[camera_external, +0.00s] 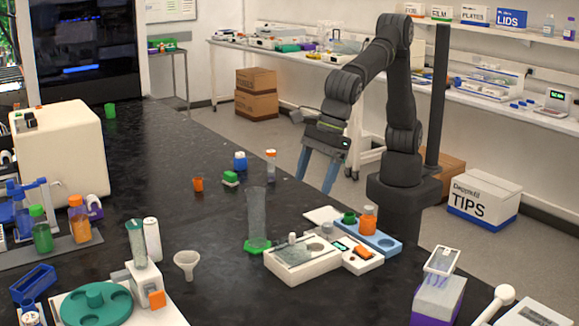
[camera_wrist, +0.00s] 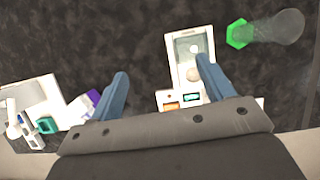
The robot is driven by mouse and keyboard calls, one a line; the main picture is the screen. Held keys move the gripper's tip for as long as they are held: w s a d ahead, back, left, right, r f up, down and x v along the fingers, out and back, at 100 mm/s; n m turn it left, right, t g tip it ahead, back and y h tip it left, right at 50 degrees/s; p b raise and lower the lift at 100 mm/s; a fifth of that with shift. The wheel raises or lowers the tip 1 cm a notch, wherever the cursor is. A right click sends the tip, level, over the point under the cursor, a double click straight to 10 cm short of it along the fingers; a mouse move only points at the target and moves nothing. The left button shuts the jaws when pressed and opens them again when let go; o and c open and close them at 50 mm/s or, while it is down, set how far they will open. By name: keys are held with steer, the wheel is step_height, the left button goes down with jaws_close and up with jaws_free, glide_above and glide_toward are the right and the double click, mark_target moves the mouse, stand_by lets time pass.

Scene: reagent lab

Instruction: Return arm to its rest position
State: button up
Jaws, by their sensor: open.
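My gripper (camera_external: 317,170) points down with its two blue fingers apart and nothing between them. It is above the black bench (camera_external: 205,140), behind the white balance-like device (camera_external: 303,257) in the external view. In the wrist view my gripper (camera_wrist: 163,80) also shows open, its fingers reaching up from the bottom edge. There the white device (camera_wrist: 190,60) lies partly behind the right finger. My arm is raised and bent at the elbow.
A clear cylinder with a green base (camera_external: 256,215) stands beside the device. A blue tray (camera_external: 385,243) holds an orange bottle (camera_external: 368,219). A white and purple box (camera_external: 438,295) stands at the front right. The bench's middle left is mostly clear.

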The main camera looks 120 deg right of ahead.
steer(key=w+d+m+h, duration=0.1)
steer(key=w+d, duration=0.3)
steer(key=d, duration=0.8)
steer(key=w+d+m, duration=0.3)
steer(key=d+m, duration=0.1)
steer(key=d, duration=0.8)
steer(key=shift+w+h, duration=0.35)
steer(key=shift+h, duration=0.05)
steer(key=shift+o, duration=0.5)
